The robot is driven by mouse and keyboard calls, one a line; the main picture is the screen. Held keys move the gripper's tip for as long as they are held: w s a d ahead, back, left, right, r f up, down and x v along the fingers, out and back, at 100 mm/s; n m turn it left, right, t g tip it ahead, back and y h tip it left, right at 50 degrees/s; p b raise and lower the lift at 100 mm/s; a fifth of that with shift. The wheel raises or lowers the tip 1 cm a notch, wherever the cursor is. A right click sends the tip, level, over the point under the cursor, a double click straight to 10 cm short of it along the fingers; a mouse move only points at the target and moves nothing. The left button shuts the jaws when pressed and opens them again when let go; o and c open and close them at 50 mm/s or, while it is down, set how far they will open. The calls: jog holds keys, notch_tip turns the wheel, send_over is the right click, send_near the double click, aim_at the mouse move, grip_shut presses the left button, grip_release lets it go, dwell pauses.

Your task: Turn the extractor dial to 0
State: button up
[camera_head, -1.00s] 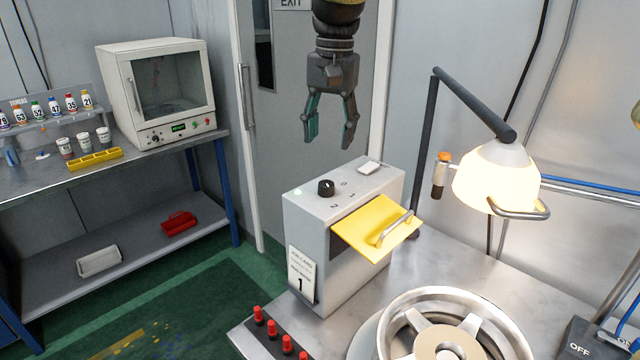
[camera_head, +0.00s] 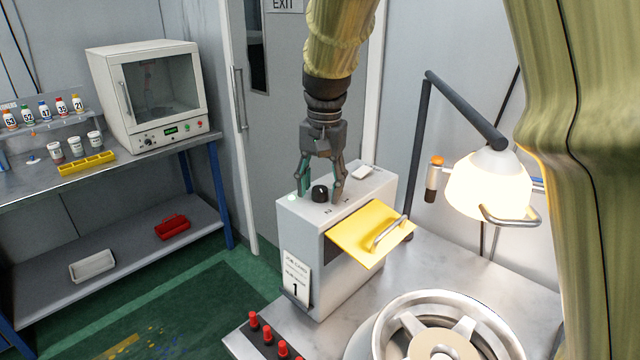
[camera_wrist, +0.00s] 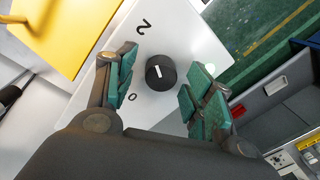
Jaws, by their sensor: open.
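The extractor is a pale grey box (camera_head: 335,265) on the metal bench. Its black dial (camera_head: 320,193) sits on the top face, and it also shows in the wrist view (camera_wrist: 160,73) with a white pointer line. In the wrist view a "2" lies above left of the dial and a "0" below left; the line points to neither squarely. My gripper (camera_head: 319,195) is open above the box, with a finger on each side of the dial. In the wrist view its teal-padded fingers (camera_wrist: 160,95) stand apart from the dial with gaps on both sides.
A yellow flap (camera_head: 368,235) with a handle sticks out of the box's front. A lit lamp (camera_head: 488,185) stands to the right. A wheel (camera_head: 440,330) lies on the bench in front, near red knobs (camera_head: 268,335). My arm covers the right side.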

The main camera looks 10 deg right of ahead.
jog(key=shift+f, duration=0.15)
jog(key=c, duration=1)
jog(key=shift+c, duration=0.2)
